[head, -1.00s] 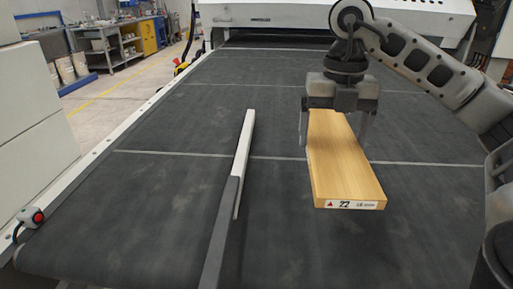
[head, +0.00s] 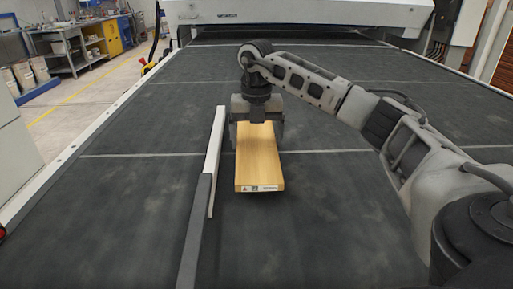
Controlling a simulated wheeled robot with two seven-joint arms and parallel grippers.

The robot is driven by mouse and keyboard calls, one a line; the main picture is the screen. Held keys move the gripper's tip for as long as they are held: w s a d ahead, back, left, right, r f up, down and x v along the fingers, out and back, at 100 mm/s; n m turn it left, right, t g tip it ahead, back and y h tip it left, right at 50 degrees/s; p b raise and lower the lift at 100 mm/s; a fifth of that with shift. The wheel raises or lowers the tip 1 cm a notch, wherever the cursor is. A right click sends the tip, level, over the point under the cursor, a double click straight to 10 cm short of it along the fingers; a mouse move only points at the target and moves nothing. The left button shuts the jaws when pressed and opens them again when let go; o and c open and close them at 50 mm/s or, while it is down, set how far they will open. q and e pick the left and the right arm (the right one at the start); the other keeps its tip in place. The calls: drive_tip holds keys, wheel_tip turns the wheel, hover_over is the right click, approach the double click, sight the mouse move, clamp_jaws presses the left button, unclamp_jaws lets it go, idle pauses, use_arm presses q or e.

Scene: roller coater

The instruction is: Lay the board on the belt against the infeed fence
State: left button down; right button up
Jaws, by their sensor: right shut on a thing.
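The board (head: 259,164) is light wood with a white label on its near end. My right gripper (head: 257,130) is shut on it from above, with a finger at each long side near the far end. The board lies lengthwise along the dark belt (head: 340,220), at or just above its surface; I cannot tell if it touches. The infeed fence (head: 213,160) is a pale and grey bar to the left of the board. A narrow strip of belt shows between the board and the fence. My left gripper is not in view.
The coater housing (head: 310,14) spans the belt's far end. The belt to the right of the board is bare except under my right arm. A white rail (head: 88,135) edges the belt on the left. Workbenches (head: 75,50) stand far off at the left.

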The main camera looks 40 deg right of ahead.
sight(256, 143)
drive_tip(key=shift+f, duration=1.5)
drive_tip(key=shift+f, duration=0.15)
drive_tip(key=o, duration=1)
drive_tip(key=shift+o, duration=0.2)
wheel_tip(256, 143, up, 12)
drive_tip(key=shift+p, duration=0.45)
